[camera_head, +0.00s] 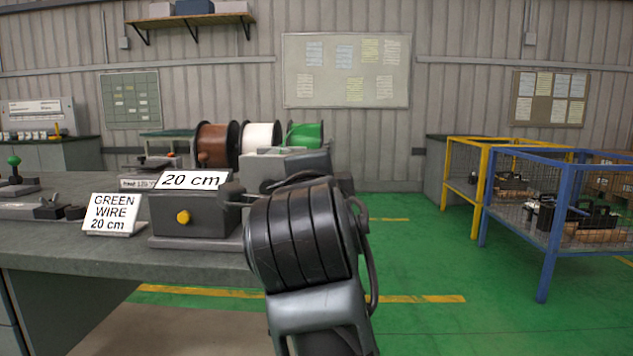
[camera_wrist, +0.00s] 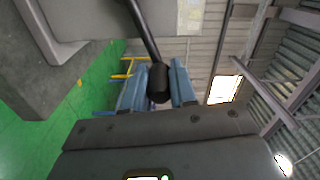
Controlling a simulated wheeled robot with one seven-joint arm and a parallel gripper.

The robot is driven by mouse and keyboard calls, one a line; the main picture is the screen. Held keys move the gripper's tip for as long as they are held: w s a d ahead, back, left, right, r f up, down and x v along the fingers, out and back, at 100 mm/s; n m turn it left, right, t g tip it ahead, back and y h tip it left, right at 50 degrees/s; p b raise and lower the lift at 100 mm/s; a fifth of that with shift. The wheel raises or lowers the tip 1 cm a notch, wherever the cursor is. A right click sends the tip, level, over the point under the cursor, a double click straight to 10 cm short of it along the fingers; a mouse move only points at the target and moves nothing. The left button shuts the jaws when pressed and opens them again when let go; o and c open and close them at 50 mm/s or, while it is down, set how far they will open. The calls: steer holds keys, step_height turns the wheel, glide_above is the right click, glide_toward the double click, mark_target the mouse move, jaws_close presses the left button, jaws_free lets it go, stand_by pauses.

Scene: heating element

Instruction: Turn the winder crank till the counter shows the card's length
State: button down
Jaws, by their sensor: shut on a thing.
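The winder box (camera_head: 190,220) stands on the bench, and its white counter display (camera_head: 190,180) reads "20 cm". The card (camera_head: 108,213) left of it reads "GREEN WIRE 20 cm". In the wrist view, a dark crank rod (camera_wrist: 143,28) comes from the top and ends in a black handle knob (camera_wrist: 158,84). My gripper (camera_wrist: 159,68) has its two blue-grey fingers on either side of this knob and is shut on it. In the head view my own arm hides the gripper and much of the crank side.
Brown (camera_head: 215,144), white (camera_head: 260,142) and green (camera_head: 305,135) wire spools stand at the back of the bench. A yellow knob (camera_head: 183,217) is on the winder's front. A blue-framed cage (camera_head: 548,245) and a yellow-framed cage (camera_head: 446,178) stand right; green floor lies between.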

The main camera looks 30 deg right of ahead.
steer(key=c, duration=0.9)
jaws_free()
steer(key=shift+s+a, duration=0.1)
steer(key=v, duration=0.7)
steer(key=shift+s, duration=0.2)
steer(key=shift+a, duration=0.15)
